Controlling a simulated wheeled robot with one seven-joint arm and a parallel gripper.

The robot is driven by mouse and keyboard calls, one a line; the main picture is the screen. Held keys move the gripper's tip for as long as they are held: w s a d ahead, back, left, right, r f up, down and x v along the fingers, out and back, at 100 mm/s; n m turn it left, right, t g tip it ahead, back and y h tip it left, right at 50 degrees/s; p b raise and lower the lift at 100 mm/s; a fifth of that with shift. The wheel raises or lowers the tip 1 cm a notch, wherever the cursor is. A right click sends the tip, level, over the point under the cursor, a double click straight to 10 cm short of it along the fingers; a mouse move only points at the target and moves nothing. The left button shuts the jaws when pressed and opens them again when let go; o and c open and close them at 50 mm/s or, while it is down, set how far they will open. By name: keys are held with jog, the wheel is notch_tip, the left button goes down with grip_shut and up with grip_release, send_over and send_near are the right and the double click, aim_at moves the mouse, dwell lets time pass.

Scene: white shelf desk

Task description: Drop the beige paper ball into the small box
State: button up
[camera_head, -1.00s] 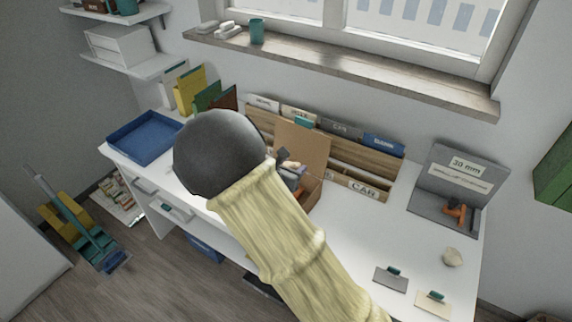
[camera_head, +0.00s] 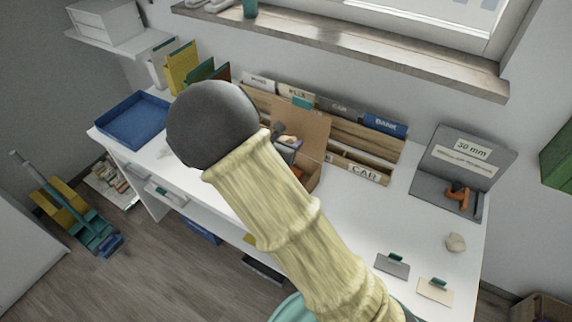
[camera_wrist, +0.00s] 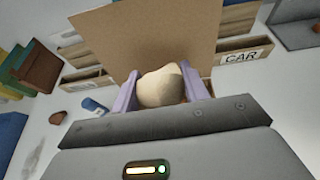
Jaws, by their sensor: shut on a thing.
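In the wrist view my gripper (camera_wrist: 160,86) has its two purple fingers shut on a crumpled beige paper ball (camera_wrist: 162,88). The small cardboard box stands behind it with its lid (camera_wrist: 150,32) raised. The ball hides most of the box opening, so I cannot tell how high above it the ball is. In the head view the raised lid (camera_head: 302,130) and the box's side wall (camera_head: 312,178) show beyond my arm. My arm covers the gripper's left part and much of the box there.
A wooden rack (camera_head: 345,155) stands behind the box, a grey stand (camera_head: 450,172) at the right, a blue tray (camera_head: 135,120) at the left.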

notch_tip(320, 180, down, 5)
jog(key=b, duration=0.2)
jog(key=shift+w+r+b, duration=0.1)
jog(key=shift+r+b, duration=0.05)
jog(key=shift+b, duration=0.15)
jog(key=o, duration=1)
jog(key=v, duration=1.7)
jog(key=shift+a+r, duration=0.15)
jog(key=shift+r, duration=0.05)
